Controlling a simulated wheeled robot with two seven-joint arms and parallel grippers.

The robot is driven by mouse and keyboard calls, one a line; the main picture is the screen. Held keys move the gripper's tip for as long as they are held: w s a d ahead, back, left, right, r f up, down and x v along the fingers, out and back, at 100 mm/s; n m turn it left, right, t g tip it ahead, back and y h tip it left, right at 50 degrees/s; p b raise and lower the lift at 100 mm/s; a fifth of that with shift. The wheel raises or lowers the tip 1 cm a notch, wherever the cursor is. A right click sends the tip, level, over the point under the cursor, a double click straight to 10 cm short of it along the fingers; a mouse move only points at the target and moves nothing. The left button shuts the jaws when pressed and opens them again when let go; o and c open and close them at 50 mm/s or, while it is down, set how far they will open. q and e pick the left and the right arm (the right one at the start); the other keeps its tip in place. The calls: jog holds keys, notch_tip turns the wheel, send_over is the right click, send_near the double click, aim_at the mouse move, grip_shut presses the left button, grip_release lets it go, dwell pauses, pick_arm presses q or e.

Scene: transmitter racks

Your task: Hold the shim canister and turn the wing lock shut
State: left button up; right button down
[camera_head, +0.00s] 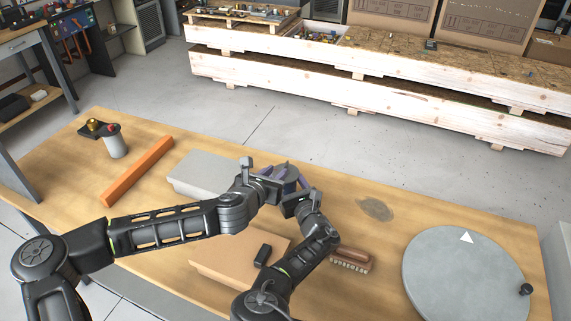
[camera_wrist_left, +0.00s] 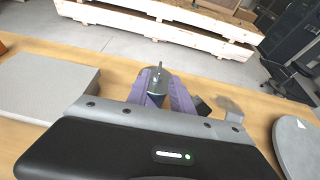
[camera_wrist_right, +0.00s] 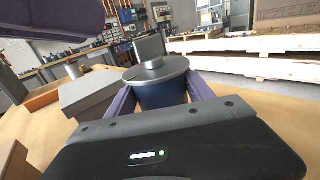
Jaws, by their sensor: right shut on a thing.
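The shim canister (camera_wrist_right: 162,95) is a dark blue cylinder with a round grey lid. It stands upright between the purple fingers of my right gripper (camera_wrist_right: 161,88), which is shut on its body. The wing lock (camera_wrist_right: 150,48) is a grey upright plate on the lid; it looks broad in the right wrist view and narrow in the left wrist view (camera_wrist_left: 157,68). My left gripper (camera_wrist_left: 161,82) is open and empty, its fingers apart, pointing toward the lid from the left. One left finger shows at the upper left of the right wrist view. In the head view the grippers partly hide the canister.
A grey box (camera_head: 200,172) and a cardboard-coloured box (camera_head: 232,262) flank my left arm. A brush (camera_head: 352,260) and round grey disc (camera_head: 465,275) lie to the right. An orange bar (camera_head: 138,172) and grey cylinder (camera_head: 115,145) are at the left.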

aim_at(286, 164)
pick_arm(q)
jog(key=x, duration=0.8)
jog(key=shift+w+d+f, duration=0.1)
jog(key=shift+w, duration=0.1)
grip_shut()
